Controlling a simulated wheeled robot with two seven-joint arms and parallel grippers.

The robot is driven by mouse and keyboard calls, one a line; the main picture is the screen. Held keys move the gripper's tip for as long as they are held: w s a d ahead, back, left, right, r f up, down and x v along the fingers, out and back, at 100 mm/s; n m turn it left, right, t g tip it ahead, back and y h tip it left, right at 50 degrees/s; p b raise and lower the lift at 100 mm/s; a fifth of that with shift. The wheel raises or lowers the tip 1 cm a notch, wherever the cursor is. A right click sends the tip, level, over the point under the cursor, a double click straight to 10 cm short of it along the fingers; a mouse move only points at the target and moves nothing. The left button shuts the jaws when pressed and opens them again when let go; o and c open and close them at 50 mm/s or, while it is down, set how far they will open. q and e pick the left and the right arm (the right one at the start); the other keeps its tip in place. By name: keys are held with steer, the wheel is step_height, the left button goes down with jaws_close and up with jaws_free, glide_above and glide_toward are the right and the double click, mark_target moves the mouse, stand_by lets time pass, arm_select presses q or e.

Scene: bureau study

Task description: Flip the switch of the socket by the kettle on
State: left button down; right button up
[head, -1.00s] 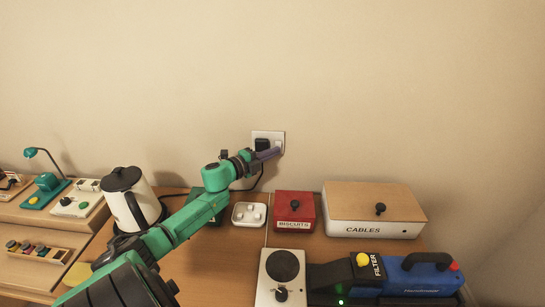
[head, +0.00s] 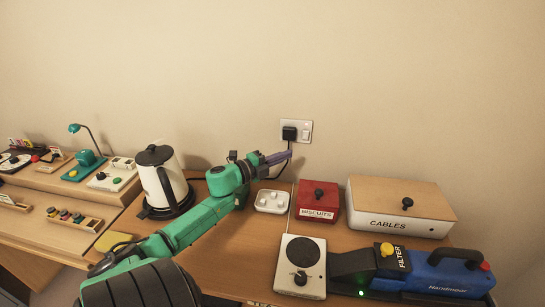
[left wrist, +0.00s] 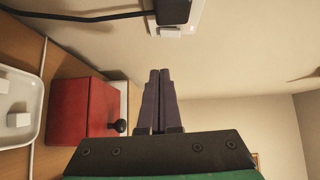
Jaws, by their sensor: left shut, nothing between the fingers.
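The white wall socket (head: 306,130) has a black plug (head: 289,133) in its left part and a white rocker switch on its right. In the left wrist view the plug (left wrist: 174,10) and the rocker (left wrist: 170,32) show at the top, with a small reddish glow on the plate. I cannot tell the rocker's tilt for sure. The white kettle (head: 162,180) with black lid and handle stands to the left on its base. My left gripper (head: 290,153) is shut and empty, its fingertips just below the socket and apart from the rocker in the wrist view. My right gripper is out of view.
Below the socket stand a white tray (head: 272,201), a red biscuits box (head: 318,203) and a cables box (head: 400,208). A hotplate (head: 302,265) and blue handvac (head: 447,273) lie nearer. A black cord hangs from the plug. The wall above is clear.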

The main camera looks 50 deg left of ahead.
arm_select(q)
steer(key=s, duration=0.4)
steer(key=shift+s+a, duration=0.15)
steer(key=shift+a, duration=0.15)
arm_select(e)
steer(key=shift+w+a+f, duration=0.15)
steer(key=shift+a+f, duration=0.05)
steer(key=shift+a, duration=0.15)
arm_select(q)
steer(key=shift+s+d, duration=0.1)
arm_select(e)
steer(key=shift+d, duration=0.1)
